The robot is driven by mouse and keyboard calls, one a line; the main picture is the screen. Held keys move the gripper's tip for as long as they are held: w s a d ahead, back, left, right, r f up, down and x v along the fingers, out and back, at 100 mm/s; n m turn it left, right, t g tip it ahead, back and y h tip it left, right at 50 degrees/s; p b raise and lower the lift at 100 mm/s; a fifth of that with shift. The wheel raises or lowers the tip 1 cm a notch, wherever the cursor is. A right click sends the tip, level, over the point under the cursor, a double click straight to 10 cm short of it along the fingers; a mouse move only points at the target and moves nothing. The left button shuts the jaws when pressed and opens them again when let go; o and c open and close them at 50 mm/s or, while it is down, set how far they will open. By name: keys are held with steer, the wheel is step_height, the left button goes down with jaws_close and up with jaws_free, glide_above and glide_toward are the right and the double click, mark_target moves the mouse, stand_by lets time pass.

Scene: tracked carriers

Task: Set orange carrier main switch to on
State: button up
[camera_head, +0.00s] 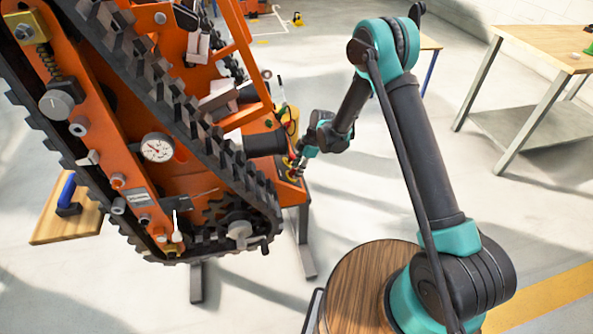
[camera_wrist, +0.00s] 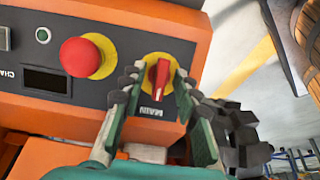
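The orange carrier (camera_head: 185,120) fills the left of the head view. In the wrist view its dark control panel (camera_wrist: 105,92) shows the main switch (camera_wrist: 160,80), a red knob on a yellow disc above a MAIN label. The knob's bar stands nearly upright in the picture. My gripper (camera_wrist: 158,82) is open, one dark fingertip on each side of the knob, with a visible gap on the left and a narrower one on the right. Contact cannot be told. In the head view my gripper (camera_head: 295,165) is at the carrier's right end, small and partly hidden.
A red emergency button (camera_wrist: 80,57) on a yellow disc sits left of the switch, beside a dark display (camera_wrist: 46,80). The carrier's track (camera_head: 180,95) runs close by. A wooden table (camera_head: 545,45) stands at the right, with clear floor before it.

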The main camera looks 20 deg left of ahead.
steer(key=shift+f, duration=0.1)
jaws_close()
